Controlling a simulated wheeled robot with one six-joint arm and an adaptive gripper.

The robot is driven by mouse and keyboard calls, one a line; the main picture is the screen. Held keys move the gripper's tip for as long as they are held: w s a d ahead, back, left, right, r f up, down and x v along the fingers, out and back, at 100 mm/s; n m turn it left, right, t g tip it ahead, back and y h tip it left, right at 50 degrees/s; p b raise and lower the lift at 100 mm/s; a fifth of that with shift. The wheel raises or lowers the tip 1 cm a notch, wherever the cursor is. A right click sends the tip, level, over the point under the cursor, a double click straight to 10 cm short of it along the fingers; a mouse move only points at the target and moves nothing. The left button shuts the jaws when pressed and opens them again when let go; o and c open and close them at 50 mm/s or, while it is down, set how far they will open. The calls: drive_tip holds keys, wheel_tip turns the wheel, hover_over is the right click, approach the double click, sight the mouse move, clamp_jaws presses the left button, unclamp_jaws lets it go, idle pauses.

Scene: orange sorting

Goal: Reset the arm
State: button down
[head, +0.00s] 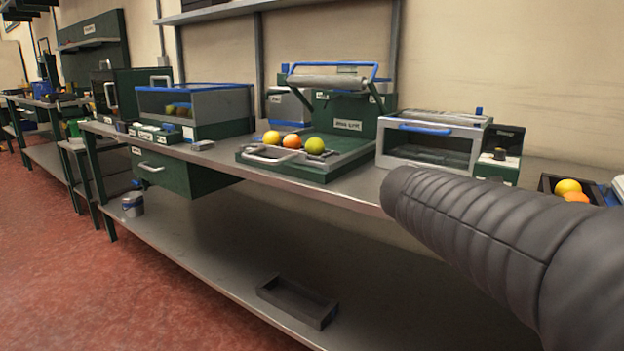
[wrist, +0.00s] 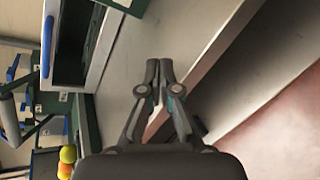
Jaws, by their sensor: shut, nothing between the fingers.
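My gripper (wrist: 160,68) shows in the wrist view with its fingertips together and nothing between them. It hangs over the front edge of the workbench (wrist: 135,65), apart from every object. In the head view my dark, ribbed arm (head: 500,235) reaches in from the right, and the gripper itself is not visible there.
A green press (head: 345,115) on the bench (head: 215,157) holds a yellow fruit (head: 271,137), an orange (head: 291,141) and a green fruit (head: 314,146) on its tray. A grey glass-fronted box (head: 428,140) stands right of it. An empty dark tray (head: 297,299) lies on the lower shelf.

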drive_tip(key=s+a+f+m+g+y+p, duration=0.1)
drive_tip(key=s+a+f+m+y, duration=0.2)
drive_tip(key=s, duration=0.5)
drive_tip(key=s+a+f+m+g+y+p, duration=0.1)
drive_tip(key=s+a+f+m+y, duration=0.2)
drive_tip(key=s+m, duration=0.5)
drive_tip(key=s+a+f+m+g+y+p, duration=0.1)
drive_tip(key=s+a+f+m+g+y, duration=0.1)
drive_tip(key=s+a+f+m, duration=0.3)
drive_tip(key=s+f, duration=0.2)
drive_tip(key=s, duration=0.2)
drive_tip(key=shift+y+p, duration=0.3)
drive_tip(key=shift+y, duration=0.1)
